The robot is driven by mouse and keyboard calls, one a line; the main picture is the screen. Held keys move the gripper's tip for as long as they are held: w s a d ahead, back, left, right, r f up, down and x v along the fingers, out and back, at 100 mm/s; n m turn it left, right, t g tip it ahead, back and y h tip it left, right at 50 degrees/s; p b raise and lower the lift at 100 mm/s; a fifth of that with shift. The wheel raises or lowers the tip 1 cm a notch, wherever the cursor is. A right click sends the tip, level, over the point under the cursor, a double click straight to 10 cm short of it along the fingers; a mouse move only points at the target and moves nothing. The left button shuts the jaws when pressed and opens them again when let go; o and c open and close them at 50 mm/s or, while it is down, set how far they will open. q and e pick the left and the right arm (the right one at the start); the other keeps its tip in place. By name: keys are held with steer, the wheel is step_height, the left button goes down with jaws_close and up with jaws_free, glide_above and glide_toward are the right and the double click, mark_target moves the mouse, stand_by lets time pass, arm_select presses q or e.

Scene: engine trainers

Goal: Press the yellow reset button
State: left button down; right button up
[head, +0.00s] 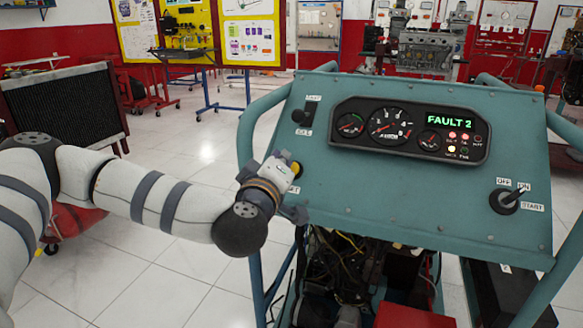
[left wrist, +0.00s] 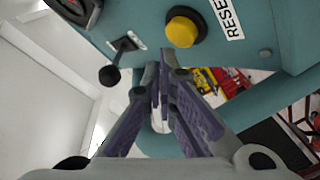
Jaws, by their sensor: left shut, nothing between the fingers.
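The yellow reset button (left wrist: 182,30) is a round cap on a black ring in the teal panel, beside a white label whose visible letters read "RESE". In the head view the button (head: 297,170) shows only in part at the panel's left edge, behind my left wrist. My left gripper (left wrist: 160,75) is shut and empty, its fingertips below the button in the left wrist view and apart from it in the picture. My right gripper is not in view.
The teal panel (head: 400,190) carries a gauge cluster (head: 410,130) reading "FAULT 2", a toggle lever (head: 301,115) at upper left and a key switch (head: 506,200) at right. A tube frame (head: 245,135) edges it.

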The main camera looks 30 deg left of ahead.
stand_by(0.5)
arm_select(q)
steer(key=shift+w+a+f, duration=0.1)
steer(key=shift+w+f, duration=0.2)
